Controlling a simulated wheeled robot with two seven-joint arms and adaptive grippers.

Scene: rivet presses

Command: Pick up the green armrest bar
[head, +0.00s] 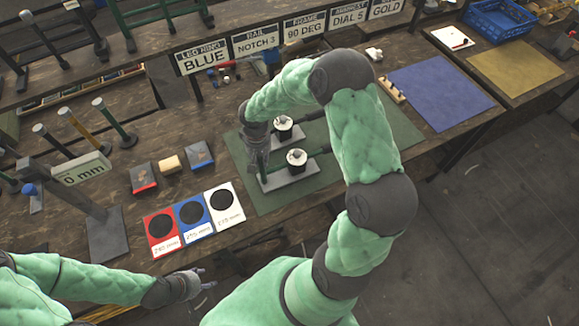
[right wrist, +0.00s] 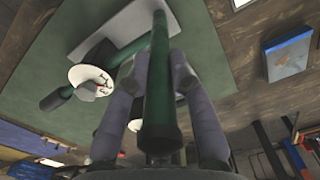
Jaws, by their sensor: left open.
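In the right wrist view a dark green bar (right wrist: 157,100) runs from a grey plate (right wrist: 112,38) toward the camera, its rounded end near my palm. My right gripper (right wrist: 160,70) has one finger on each side of this bar; whether both fingers press on it I cannot tell. In the head view my right gripper (head: 258,155) points down at the left end of the front grey plate (head: 291,178) and hides much of the bar there. My left gripper (head: 204,281) is open and empty by the bench's front edge.
The plates, with white round parts (head: 297,157), lie on a green mat (head: 330,185). Red, blue and white cards (head: 224,207) lie left of it. A blue mat (head: 440,90), a tan mat (head: 515,68) and a blue crate (head: 498,20) are right. Upright hammers (head: 85,130) stand left.

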